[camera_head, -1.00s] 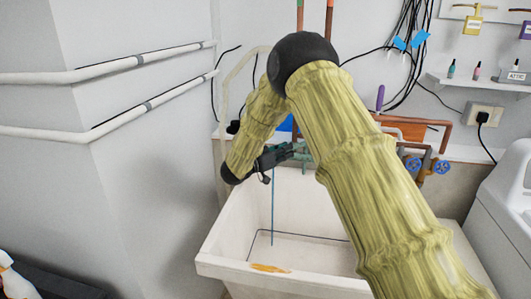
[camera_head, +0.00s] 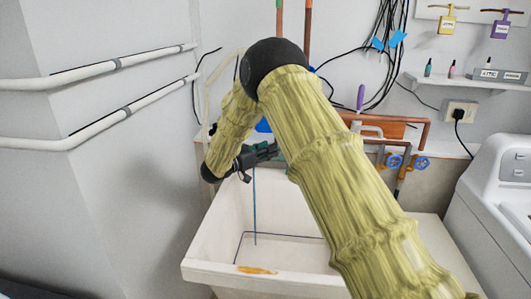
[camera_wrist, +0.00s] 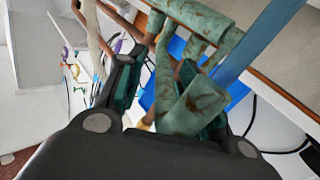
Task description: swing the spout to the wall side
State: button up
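The spout (camera_wrist: 192,106) is a weathered green pipe on a green faucet body (camera_wrist: 195,18). In the wrist view its open end lies between my gripper's fingers (camera_wrist: 168,88), closer to the right finger. The fingers stand apart, with a visible gap beside the left finger; whether the right one touches the pipe I cannot tell. In the head view my gripper (camera_head: 266,153) is over the back of the white sink (camera_head: 215,268), and my arm hides most of the faucet.
A thin blue upright strip (camera_head: 254,205) drops into the sink; an orange stain (camera_head: 256,270) marks its front. Copper pipes with blue valve handles (camera_head: 421,163) are at right. White wall pipes (camera_head: 100,122) run at left. A white appliance (camera_head: 495,220) stands at right.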

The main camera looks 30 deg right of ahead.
jog(key=shift+a+f, duration=0.1)
jog(key=shift+f, duration=0.05)
jog(key=shift+s+a, duration=0.15)
jog(key=shift+a, duration=0.35)
jog(key=v, duration=1.1)
jog(key=shift+d, duration=0.1)
